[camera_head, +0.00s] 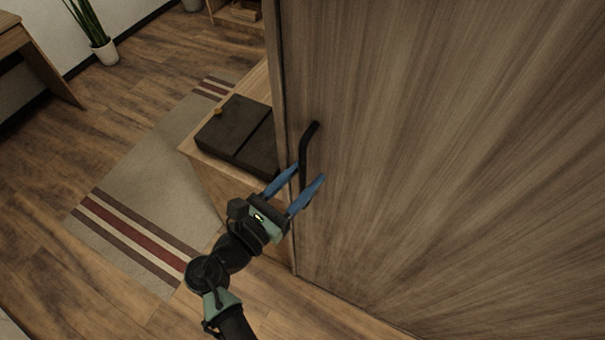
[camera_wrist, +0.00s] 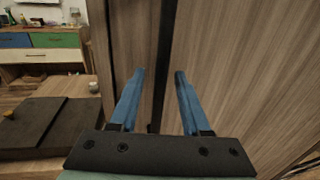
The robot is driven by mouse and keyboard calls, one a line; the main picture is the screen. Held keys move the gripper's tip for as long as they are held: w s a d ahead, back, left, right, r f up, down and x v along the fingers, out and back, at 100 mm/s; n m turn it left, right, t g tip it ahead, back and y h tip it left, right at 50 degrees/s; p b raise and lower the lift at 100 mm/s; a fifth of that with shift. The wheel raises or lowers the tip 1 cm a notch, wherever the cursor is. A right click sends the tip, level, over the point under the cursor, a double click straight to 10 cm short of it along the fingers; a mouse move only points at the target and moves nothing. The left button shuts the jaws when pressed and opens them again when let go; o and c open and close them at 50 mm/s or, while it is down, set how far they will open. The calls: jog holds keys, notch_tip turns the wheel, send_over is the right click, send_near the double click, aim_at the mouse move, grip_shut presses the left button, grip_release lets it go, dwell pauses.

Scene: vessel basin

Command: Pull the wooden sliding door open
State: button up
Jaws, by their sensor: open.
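The wooden sliding door (camera_head: 450,140) fills the right side of the head view, with its left edge upright near the middle. A black bar handle (camera_head: 306,145) is fixed near that edge. My gripper (camera_head: 311,172) is at the lower part of the handle, with its two blue fingers spread and the handle showing between them. In the wrist view, the open fingers (camera_wrist: 158,72) point at the door (camera_wrist: 230,60), and a dark vertical strip, apparently the handle (camera_wrist: 163,65), lies between them. I cannot tell whether either finger touches it.
Left of the door edge stands a low wooden cabinet (camera_head: 225,190) with a dark flat case (camera_head: 240,130) on top, close beside my gripper. A striped rug (camera_head: 150,200) lies on the wooden floor. A potted plant (camera_head: 104,48) and a desk (camera_head: 30,55) are farther off.

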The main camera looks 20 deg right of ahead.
grip_shut()
dwell(1.4)
